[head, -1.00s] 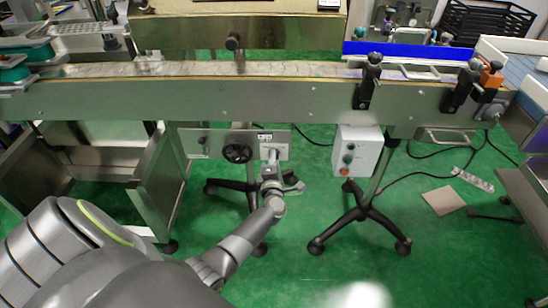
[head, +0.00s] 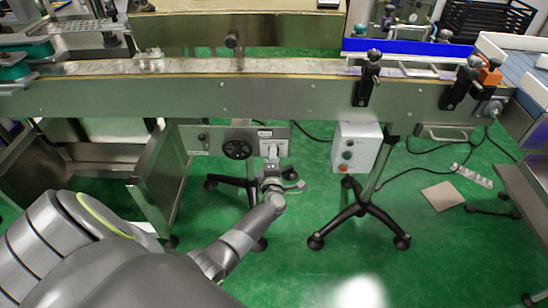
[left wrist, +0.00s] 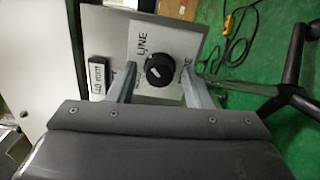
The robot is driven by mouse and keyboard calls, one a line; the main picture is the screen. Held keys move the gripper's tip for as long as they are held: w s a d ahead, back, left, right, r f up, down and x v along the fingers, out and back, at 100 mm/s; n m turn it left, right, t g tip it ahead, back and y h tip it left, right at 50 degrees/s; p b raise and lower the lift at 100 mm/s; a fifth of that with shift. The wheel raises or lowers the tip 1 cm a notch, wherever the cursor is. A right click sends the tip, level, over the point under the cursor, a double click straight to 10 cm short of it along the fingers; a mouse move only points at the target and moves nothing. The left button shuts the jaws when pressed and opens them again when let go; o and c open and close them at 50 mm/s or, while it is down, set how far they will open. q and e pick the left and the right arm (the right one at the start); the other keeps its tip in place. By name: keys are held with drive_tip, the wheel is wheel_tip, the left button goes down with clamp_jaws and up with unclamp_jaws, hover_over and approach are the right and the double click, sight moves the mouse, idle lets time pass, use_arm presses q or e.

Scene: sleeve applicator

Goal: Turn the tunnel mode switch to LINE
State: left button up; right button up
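The tunnel mode switch (left wrist: 159,70) is a round black knob with a white mark, on a pale plate in the left wrist view. The word LINE (left wrist: 142,40) is printed beyond it, slightly left; other words beside the knob are partly covered by the fingers. My left gripper (left wrist: 160,76) is open, with one finger on each side of the knob. I cannot tell whether the fingers touch it. In the head view my left gripper (head: 271,164) is in front of the right end of the control panel (head: 212,134) and hides the knob. My right gripper is not in view.
A black handwheel (head: 237,149) is on the panel just left of my gripper. The conveyor (head: 200,99) runs above. A white button box (head: 357,147) hangs to the right. Stand legs (head: 362,211) and cables are on the green floor.

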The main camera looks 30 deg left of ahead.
use_arm(q)
drive_tip(key=shift+o, duration=0.2)
drive_tip(key=p+v, duration=0.1)
drive_tip(key=v, duration=1.6)
drive_tip(key=shift+d, duration=0.2)
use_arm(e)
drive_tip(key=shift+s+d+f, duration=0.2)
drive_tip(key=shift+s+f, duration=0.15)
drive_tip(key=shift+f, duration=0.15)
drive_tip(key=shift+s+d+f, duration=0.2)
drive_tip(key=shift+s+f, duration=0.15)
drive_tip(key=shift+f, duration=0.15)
use_arm(q)
drive_tip(key=shift+s, duration=0.1)
